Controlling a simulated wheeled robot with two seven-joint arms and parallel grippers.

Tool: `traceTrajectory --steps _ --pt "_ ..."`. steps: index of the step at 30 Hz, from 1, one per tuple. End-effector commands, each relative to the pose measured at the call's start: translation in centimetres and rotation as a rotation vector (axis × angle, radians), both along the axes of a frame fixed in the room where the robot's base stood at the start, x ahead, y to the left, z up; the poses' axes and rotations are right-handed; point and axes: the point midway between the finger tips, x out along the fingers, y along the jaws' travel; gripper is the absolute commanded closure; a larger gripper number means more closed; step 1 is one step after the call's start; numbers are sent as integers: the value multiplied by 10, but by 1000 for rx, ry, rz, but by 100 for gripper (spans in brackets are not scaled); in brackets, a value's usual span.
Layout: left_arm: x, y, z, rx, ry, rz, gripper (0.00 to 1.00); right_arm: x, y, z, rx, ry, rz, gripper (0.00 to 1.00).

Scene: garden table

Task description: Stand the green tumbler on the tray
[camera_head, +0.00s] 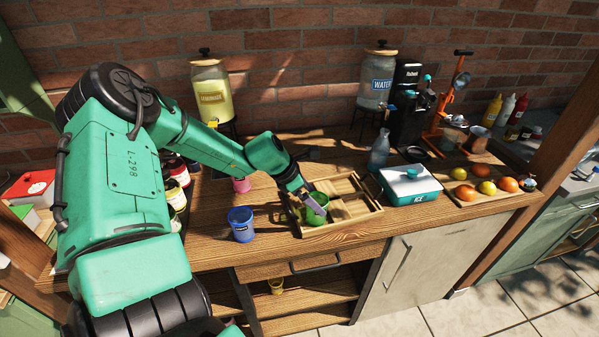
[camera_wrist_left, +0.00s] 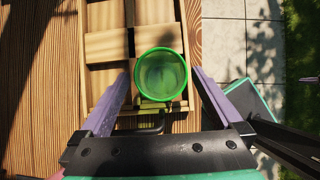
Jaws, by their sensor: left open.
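The green tumbler (camera_head: 313,218) is upright at the left front part of the wooden tray (camera_head: 345,226), inside its rim. My left gripper (camera_head: 316,203) is over it, pointing down, and hides part of it. In the left wrist view the tumbler's round mouth (camera_wrist_left: 161,74) lies between the two spread fingers of the left gripper (camera_wrist_left: 161,82), with a gap on each side. The tray's slats and right rim (camera_wrist_left: 194,35) show around the tumbler there. The left gripper is open. My right gripper is not in view.
A blue cup (camera_head: 242,225) and a pink cup (camera_head: 241,185) stand left of the tray. A teal and white ice box (camera_head: 409,184) stands close on its right, with a glass bottle (camera_head: 379,151) behind. A fruit board (camera_head: 493,195) is farther right. The counter's front edge is near the tray.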

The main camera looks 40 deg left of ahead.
Motion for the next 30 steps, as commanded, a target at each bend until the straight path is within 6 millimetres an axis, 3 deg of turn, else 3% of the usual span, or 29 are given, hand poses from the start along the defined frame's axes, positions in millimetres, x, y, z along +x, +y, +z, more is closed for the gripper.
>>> traceTrajectory --steps 15,30 --pt "-42 24 74 1 -2 1 0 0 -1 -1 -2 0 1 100" --pt "-45 25 80 -1 2 0 0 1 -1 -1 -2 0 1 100"
